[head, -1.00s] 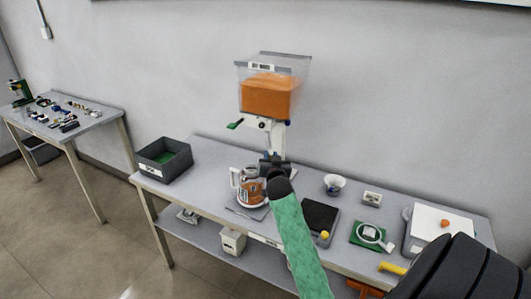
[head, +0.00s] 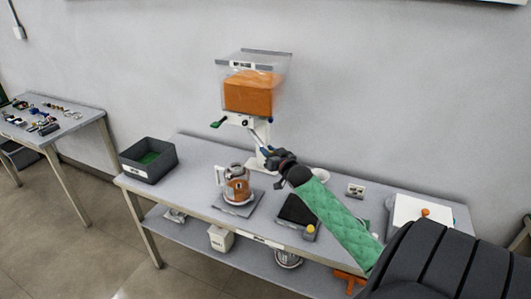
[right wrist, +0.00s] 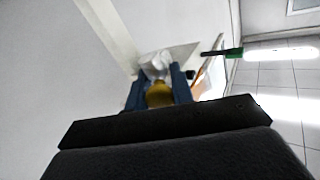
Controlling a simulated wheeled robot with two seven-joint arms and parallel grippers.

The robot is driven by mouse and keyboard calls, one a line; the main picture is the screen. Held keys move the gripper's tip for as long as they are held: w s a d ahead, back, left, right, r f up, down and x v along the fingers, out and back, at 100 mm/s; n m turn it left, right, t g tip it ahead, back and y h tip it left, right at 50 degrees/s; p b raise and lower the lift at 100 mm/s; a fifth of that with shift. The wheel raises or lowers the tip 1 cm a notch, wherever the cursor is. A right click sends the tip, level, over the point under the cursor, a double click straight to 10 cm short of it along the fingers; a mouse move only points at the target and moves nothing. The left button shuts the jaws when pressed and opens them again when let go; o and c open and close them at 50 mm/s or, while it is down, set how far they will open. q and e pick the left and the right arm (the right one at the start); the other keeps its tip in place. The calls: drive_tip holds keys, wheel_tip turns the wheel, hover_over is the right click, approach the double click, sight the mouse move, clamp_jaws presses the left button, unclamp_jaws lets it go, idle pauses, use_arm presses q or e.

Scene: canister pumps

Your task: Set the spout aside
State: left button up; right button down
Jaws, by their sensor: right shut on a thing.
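My right gripper (head: 268,152) is in front of the white stand (head: 261,158) of the dispenser, below the clear hopper (head: 250,92) of orange material. It is shut on a small yellowish piece, which I take to be the spout (right wrist: 158,95); it shows between the blue fingers in the right wrist view. A whitish part shows beyond it there. The piece is too small to make out in the head view. A green-ended lever (head: 217,124) sticks out left of the dispenser. My left gripper is not in view.
A jug (head: 236,189) with orange contents stands on a grey pad (head: 238,209) left of my arm. A dark bin (head: 147,172) is at the bench's left end. A black pad (head: 297,211), a small bowl (head: 321,176) and a white board (head: 420,213) are to the right.

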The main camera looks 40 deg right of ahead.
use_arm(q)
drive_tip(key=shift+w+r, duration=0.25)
use_arm(e)
drive_tip(key=shift+s+d+n+y, duration=0.1)
drive_tip(key=shift+d+n+y, duration=0.35)
drive_tip(key=shift+y, duration=0.35)
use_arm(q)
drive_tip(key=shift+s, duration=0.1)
use_arm(e)
drive_tip(key=shift+d+r, duration=0.1)
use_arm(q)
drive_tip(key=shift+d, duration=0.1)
use_arm(e)
drive_tip(key=c, duration=1.2)
unclamp_jaws()
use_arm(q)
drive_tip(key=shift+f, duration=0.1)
use_arm(e)
drive_tip(key=shift+s, duration=0.3)
use_arm(q)
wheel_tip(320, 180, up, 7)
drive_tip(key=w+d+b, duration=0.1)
drive_tip(key=b, duration=0.2)
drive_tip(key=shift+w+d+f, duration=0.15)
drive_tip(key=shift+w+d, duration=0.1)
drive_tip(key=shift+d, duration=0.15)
use_arm(e)
drive_tip(key=s, duration=0.7)
drive_tip(key=shift+a, duration=0.4)
